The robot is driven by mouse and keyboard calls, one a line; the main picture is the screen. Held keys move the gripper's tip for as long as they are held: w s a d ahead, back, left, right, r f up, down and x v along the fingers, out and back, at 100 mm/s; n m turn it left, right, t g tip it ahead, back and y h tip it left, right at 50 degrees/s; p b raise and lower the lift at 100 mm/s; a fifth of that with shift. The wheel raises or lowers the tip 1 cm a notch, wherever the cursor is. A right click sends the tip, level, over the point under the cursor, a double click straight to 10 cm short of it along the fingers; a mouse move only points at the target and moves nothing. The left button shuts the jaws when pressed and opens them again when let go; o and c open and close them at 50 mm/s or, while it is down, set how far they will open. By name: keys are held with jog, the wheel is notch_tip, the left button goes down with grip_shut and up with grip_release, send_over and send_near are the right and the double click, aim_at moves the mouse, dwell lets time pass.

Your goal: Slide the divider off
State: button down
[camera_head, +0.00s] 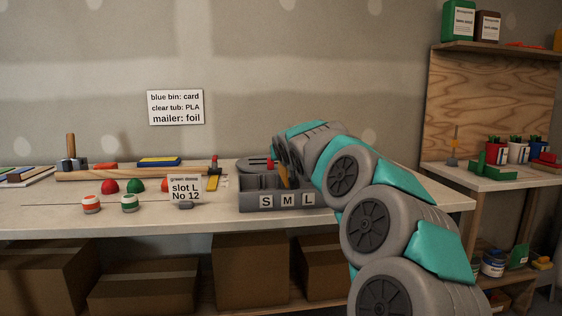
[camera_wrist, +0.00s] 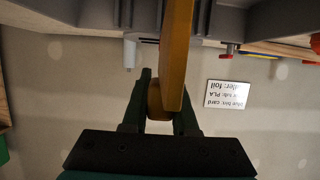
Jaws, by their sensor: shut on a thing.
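The grey tray (camera_head: 255,202) with compartments lettered S, M and L stands on the bench; its grey walls fill the top of the wrist view (camera_wrist: 240,28). A yellow divider (camera_head: 284,177) shows as a thin strip at the tray, partly hidden by my arm. In the wrist view the yellow divider (camera_wrist: 176,55) is a long upright plate with a rounded knob toward me. My gripper (camera_wrist: 158,104) is shut on this knob, a dark green finger on each side. How far the divider sits in its slot I cannot tell.
A wooden rod (camera_head: 130,175) lies behind. A wall sign (camera_head: 176,107) hangs above. Cardboard boxes (camera_head: 250,270) sit below.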

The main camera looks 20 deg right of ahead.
jog(key=shift+r, duration=1.45)
